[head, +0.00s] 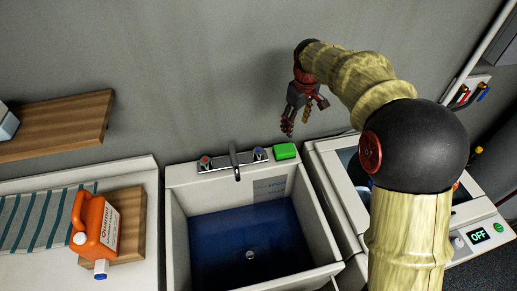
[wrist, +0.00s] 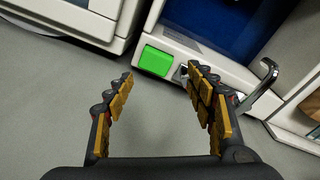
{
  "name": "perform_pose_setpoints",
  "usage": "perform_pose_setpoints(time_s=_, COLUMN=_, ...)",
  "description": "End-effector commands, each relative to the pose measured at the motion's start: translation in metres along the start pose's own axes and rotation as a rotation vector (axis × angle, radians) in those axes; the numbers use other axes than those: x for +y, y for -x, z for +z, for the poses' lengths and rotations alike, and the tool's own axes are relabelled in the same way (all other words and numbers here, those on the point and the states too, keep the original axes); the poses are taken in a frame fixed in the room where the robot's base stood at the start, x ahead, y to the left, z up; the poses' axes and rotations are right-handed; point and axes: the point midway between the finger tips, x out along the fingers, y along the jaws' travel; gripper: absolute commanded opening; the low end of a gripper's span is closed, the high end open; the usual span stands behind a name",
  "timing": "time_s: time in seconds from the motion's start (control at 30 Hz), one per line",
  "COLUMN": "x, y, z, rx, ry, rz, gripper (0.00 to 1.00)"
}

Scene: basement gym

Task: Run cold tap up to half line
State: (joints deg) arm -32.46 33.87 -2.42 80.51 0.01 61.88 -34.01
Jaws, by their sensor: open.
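The utility sink (head: 180,239) holds dark blue water (head: 232,232). Its tap has a red-marked handle (head: 205,160) at left, a spout (head: 234,163) in the middle and a blue-marked cold handle (head: 259,153) at right. No stream shows below the spout. A pale level label (head: 270,187) is on the sink's back wall above the water; its text is too small to read. My gripper (head: 297,126) is open and empty, raised above and right of the tap. In the wrist view, its right finger partly hides the tap near the spout (wrist: 264,82).
A green block (head: 285,151) sits on the sink's back right rim, close to the cold handle. A washing machine (head: 322,158) with an OFF display stands at right. A wooden shelf (head: 55,125) juts from the wall.

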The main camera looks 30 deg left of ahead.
Motion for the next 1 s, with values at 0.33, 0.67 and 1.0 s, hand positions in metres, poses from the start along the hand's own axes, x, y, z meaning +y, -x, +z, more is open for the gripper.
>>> perform_pose_setpoints(time_s=0.33, x=-0.055, y=-0.109, z=-0.092, rx=-0.064, ry=0.257, rz=-0.059, gripper=0.55)
perform_pose_setpoints(time_s=0.67, x=-0.075, y=-0.149, z=-0.109, rx=-0.08, ry=0.328, rz=-0.075, gripper=0.55)
perform_pose_setpoints(time_s=1.0, x=-0.078, y=-0.198, z=-0.104, rx=-0.081, ry=0.326, rz=-0.075, gripper=0.55)
